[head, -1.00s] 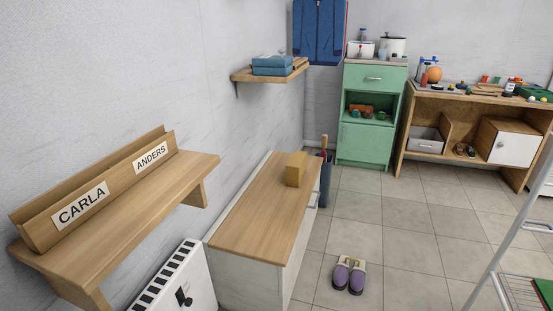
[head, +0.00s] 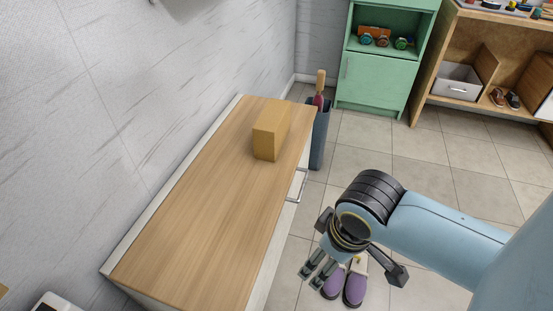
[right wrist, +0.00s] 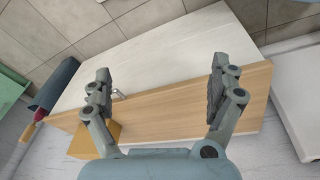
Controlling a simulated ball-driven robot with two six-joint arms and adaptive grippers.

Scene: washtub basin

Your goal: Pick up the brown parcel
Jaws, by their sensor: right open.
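The brown parcel (head: 266,143) is a small box standing on the wooden top of a white cabinet (head: 205,215), near its far end. My right gripper (head: 318,268) is open and empty in the head view, off the cabinet's right side, nearer to me than the parcel and apart from it. In the right wrist view, the open fingers of my right gripper (right wrist: 160,84) spread over the cabinet front and the edge of its top. The parcel (right wrist: 84,144) shows there at lower left, partly hidden by the left finger. My left gripper is not in view.
A dark blue bin (head: 320,140) with a handled item stands just past the cabinet's far right corner. A cabinet handle (head: 298,185) sticks out on the right side. Purple slippers (head: 354,288) lie on the floor. A grey wall (head: 110,110) borders the cabinet's left side.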

